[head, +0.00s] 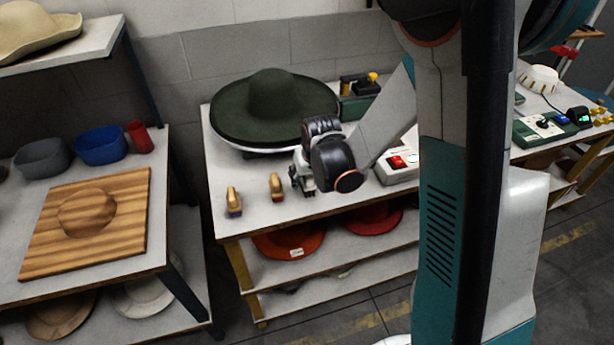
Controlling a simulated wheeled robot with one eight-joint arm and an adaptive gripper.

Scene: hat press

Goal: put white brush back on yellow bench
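The bench (222,226) with yellow legs has a pale top and a shelf below. Two small wooden-handled brushes stand upright near its front left: one with a dark bluish base (234,202), one with a reddish base (276,187). I cannot make out a white brush.
A large dark green hat (272,108) fills the bench's back. A control box (398,165) with a red switch sits to the right. Orange (290,241) and red (374,218) hats lie on the shelf below. The left table (150,160) holds bins and a wooden board.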

